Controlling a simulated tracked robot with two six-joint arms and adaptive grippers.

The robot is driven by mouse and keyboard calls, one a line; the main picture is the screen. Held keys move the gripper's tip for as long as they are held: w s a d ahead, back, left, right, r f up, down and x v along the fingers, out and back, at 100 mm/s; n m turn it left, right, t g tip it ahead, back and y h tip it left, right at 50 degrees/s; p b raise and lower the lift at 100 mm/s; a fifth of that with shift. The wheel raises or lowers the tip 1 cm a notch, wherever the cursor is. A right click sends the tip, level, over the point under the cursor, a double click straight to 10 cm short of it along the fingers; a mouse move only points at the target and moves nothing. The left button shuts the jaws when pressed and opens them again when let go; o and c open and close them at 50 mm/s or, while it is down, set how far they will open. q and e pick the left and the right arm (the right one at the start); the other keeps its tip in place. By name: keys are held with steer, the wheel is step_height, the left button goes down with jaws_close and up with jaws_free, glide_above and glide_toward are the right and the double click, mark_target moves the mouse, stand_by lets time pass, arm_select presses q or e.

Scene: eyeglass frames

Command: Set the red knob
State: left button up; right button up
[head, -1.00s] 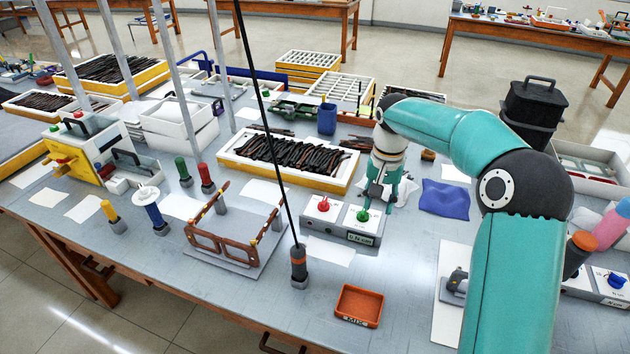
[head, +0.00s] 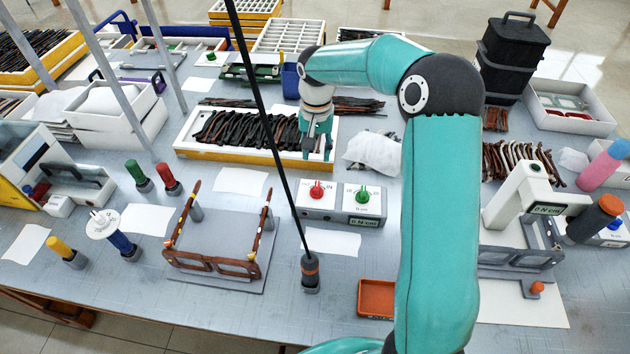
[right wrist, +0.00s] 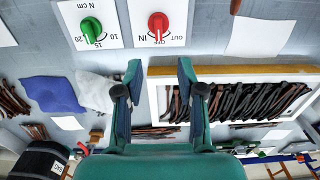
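The red knob (head: 317,190) stands on a white panel of a small grey box (head: 341,218), left of the green knob (head: 363,195). In the right wrist view the red knob (right wrist: 158,22) is at the top, upside down, with its light mark between the IN and OUT labels; the green knob (right wrist: 91,28) sits by a scale in N cm. My right gripper (head: 318,152) is behind the box, over the near right part of the tray of dark temples. In the wrist view my right gripper (right wrist: 160,75) is open and empty, apart from both knobs. My left gripper is out of view.
The tray (head: 255,158) of dark temples is close to my right gripper. A black-corded tool (head: 310,272) stands in front of the box. A white device (head: 525,200) stands right.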

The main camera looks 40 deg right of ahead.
mark_target(317, 185)
step_height(317, 185, down, 12)
steer(key=shift+d+f+p, duration=0.1)
steer(key=shift+f+p, duration=0.1)
steer(key=shift+p, duration=0.7)
